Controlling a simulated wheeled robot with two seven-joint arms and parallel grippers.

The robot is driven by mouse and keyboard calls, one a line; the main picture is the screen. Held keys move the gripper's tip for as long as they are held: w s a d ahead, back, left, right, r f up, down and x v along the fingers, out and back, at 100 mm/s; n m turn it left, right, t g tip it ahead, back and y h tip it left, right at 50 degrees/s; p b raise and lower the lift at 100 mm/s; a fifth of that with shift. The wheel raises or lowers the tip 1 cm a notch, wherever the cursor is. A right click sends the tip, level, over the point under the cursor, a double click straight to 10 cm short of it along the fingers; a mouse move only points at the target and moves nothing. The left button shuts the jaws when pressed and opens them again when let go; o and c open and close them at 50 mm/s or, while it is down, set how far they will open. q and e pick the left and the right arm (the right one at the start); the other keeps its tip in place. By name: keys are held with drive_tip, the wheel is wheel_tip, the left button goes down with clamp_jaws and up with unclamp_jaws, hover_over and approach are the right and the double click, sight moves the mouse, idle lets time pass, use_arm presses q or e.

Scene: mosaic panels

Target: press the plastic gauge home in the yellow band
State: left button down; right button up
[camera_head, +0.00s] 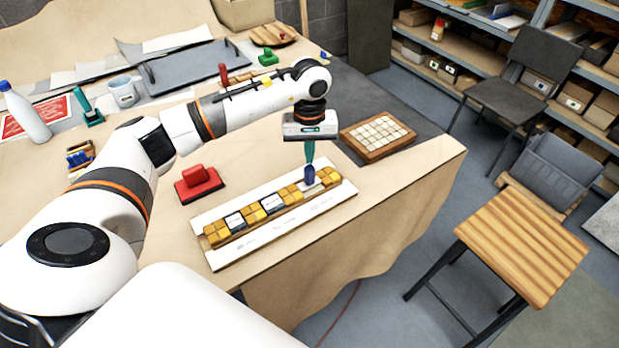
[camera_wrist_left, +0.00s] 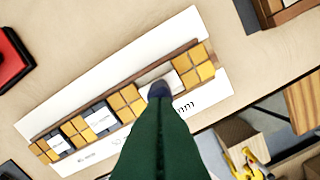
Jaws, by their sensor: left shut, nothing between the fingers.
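The yellow band (camera_head: 297,190) is a row of yellow tile blocks and pale pieces in a slot on a white board (camera_head: 290,234); its yellow blocks also show in the left wrist view (camera_wrist_left: 123,104). A pale flat piece (camera_wrist_left: 150,77), which looks like the plastic gauge, lies between yellow blocks near the band's right end. My left gripper (camera_head: 309,178) points down with its green fingers shut and empty. In the left wrist view its dark blue tips (camera_wrist_left: 159,91) are over this piece and hide part of it; contact cannot be told. My right gripper is out of view.
A red block with a handle (camera_head: 199,184) stands behind the board's left part. A wooden tray of pale tiles (camera_head: 377,135) lies to the right. A white bottle (camera_head: 26,115) and a mug (camera_head: 122,92) stand farther left. The table edge runs close in front of the board.

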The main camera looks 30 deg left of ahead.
sight(310, 167)
use_arm(q)
drive_tip(key=shift+f+b, duration=1)
drive_tip(key=shift+f, duration=0.15)
idle(0.6)
idle(0.9)
drive_tip(key=shift+r+p, duration=0.5)
drive_tip(key=shift+r, duration=0.3)
wheel_tip(310, 167, up, 6)
drive_tip(key=p, duration=0.3)
drive_tip(key=shift+r, duration=0.25)
